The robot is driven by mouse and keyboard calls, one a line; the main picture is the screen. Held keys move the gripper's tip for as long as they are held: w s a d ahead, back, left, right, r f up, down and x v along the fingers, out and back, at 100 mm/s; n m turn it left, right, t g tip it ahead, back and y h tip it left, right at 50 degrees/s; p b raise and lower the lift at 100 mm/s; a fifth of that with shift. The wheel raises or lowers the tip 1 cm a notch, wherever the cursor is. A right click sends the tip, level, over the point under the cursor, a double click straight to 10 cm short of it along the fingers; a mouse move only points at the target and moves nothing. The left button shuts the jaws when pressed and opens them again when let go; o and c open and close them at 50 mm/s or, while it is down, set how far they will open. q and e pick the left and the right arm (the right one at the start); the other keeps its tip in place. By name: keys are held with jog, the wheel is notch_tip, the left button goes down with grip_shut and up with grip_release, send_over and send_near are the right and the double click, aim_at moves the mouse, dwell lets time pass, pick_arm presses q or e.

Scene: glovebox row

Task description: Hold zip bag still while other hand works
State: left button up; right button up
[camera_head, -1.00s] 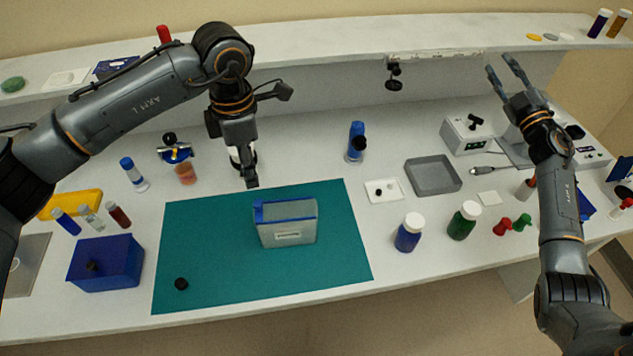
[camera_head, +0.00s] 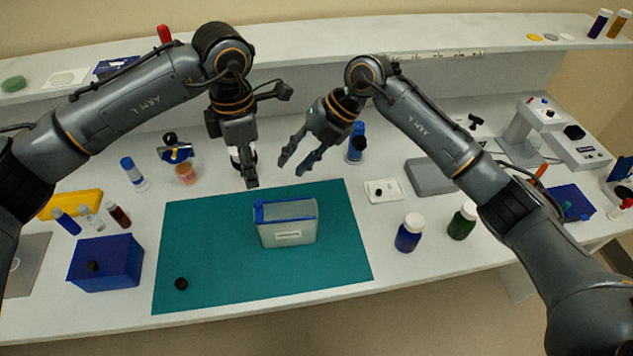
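The zip bag (camera_head: 287,227) stands upright on the teal mat (camera_head: 200,250). It is clear and greyish, with a blue strip along its top edge and a pale label on its front. My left gripper (camera_head: 251,182) hangs fingers down above the mat's back edge, up and left of the bag and apart from it. Its fingers overlap from this angle, so I cannot tell if it is open. My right gripper (camera_head: 294,168) is open and empty, with its two fingers spread, above and behind the bag and apart from it.
A blue box (camera_head: 106,263) stands left of the mat, and a small black cap (camera_head: 181,284) lies on its front left. A blue bottle (camera_head: 409,233) and a green bottle (camera_head: 462,221) stand to the right. A small white tray (camera_head: 384,191) lies behind them.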

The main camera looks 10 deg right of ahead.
aim_at(317, 221)
jog(key=s+d+f+h, duration=0.1)
jog(key=h, duration=0.1)
jog(key=s+d+f+n+h, duration=0.1)
jog(key=h, duration=0.1)
jog(key=s+d+f+h, duration=0.1)
jog(key=s+h, duration=0.1)
jog(key=h, duration=0.1)
jog(key=shift+d+f+n, duration=0.25)
jog(key=shift+f+n, duration=0.1)
jog(key=shift+n, duration=0.05)
notch_tip(317, 221, down, 14)
jog(key=shift+r, duration=0.2)
jog(key=shift+c, duration=0.2)
grip_shut()
dwell(0.4)
